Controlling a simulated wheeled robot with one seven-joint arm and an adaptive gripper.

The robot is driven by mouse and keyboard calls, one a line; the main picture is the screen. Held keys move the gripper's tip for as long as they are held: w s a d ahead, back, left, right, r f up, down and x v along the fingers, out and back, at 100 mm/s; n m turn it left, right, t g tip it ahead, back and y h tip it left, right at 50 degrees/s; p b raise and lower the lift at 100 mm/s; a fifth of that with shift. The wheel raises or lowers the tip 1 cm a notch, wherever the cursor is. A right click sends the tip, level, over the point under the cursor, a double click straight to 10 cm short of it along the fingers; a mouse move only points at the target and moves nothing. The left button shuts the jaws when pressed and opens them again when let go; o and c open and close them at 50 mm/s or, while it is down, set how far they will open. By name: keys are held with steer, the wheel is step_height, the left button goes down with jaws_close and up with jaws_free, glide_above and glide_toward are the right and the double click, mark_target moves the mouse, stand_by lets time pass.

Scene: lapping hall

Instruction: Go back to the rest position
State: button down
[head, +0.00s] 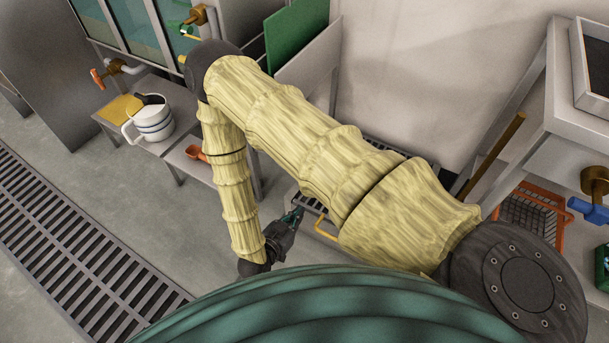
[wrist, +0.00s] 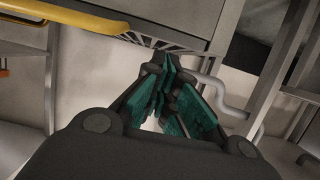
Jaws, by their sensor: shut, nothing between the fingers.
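My gripper (head: 291,218) shows in the head view near the lower middle, below the bent yellow arm and close to my green body. In the wrist view my gripper (wrist: 172,88) has its dark fingers with green pads drawn together, with nothing held between them. It hangs in the air, beside a grated metal shelf with a yellow bar (head: 324,226). The arm itself hides part of the shelf and wall behind it.
A low metal table at left bears a white jug with blue bands (head: 152,121). An orange basket (head: 530,215) stands at right under a counter. A floor drain grate (head: 75,240) runs along the left. Bare floor lies between the grate and the table.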

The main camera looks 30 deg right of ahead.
steer(key=a, duration=0.1)
steer(key=s+a+f, duration=0.1)
steer(key=s+a, duration=0.1)
steer(key=shift+a+f, duration=0.2)
steer(key=shift+a, duration=0.15)
steer(key=s+d+f+n+g+y, duration=0.2)
steer(key=s+f+n+y, duration=0.2)
steer(key=s+n+y, duration=0.35)
steer(key=s+a+r+n+g+y, duration=0.25)
steer(key=s+n+g+y, duration=0.3)
steer(key=s, duration=0.45)
step_height(320, 180, up, 34)
steer(key=p, duration=3.4)
steer(key=shift+s+d+r+m+t, duration=0.2)
steer(key=shift+d+m+t, duration=0.2)
steer(key=shift+t, duration=0.05)
